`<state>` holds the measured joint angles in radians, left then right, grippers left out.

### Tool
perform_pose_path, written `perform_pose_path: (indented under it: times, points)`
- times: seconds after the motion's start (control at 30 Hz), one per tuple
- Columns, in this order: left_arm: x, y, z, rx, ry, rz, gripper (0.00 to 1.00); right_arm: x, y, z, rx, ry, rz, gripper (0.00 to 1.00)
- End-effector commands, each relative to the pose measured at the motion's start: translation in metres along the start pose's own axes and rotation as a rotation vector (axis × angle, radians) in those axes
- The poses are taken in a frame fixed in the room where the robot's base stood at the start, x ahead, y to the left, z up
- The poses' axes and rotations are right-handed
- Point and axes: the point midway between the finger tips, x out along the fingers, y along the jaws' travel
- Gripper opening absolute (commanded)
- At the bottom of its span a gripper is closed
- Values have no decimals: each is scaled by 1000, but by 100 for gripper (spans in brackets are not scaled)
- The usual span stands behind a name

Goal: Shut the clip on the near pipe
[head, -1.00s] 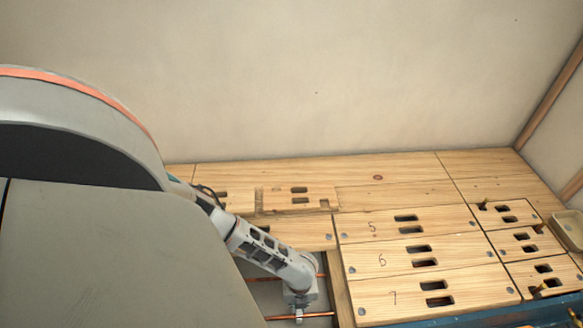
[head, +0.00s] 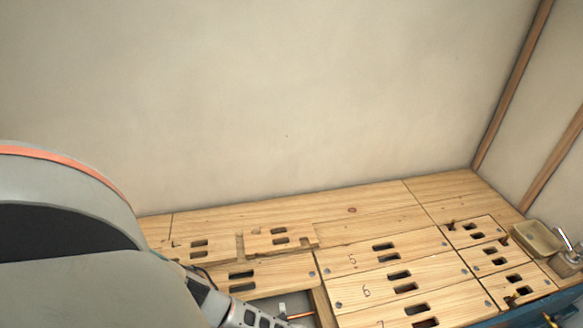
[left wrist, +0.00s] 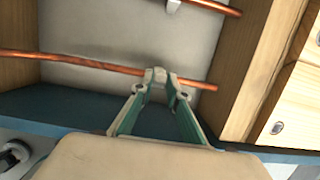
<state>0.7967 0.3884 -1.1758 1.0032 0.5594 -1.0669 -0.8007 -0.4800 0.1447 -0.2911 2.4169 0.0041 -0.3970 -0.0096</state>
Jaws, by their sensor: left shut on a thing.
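The near pipe (left wrist: 95,63) is copper and crosses the left wrist view from left to right. My left gripper (left wrist: 156,78) is at this pipe, its fingertips close together. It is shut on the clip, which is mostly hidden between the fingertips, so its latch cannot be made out. A second, farther copper pipe (left wrist: 217,8) runs along the top, with a pale clip (left wrist: 173,5) at the picture's edge. In the head view only my left forearm and a bit of copper pipe (head: 298,316) show low down. My right gripper is not in view.
Wooden side walls (left wrist: 258,75) flank the pipe recess closely. A blue edge (left wrist: 80,112) runs along its near side. Numbered slotted wooden panels (head: 385,262) lie to the right, with a soap-like tan block or dish (head: 536,238) beyond. A plain wall (head: 270,90) stands behind.

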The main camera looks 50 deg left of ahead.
Motion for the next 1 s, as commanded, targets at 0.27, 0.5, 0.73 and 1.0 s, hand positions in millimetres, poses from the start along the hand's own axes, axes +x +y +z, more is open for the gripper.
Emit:
perform_pose_path:
  times: [0.27,0.5,0.73,1.0]
  points:
    - [0,0,-1,0,2,0,32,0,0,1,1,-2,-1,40]
    - [-1,0,0,0,2,0,32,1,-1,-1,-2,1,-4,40]
    - [-19,1,-1,0,4,-1,32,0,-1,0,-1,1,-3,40]
    - [-59,0,-1,0,4,-2,32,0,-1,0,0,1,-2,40]
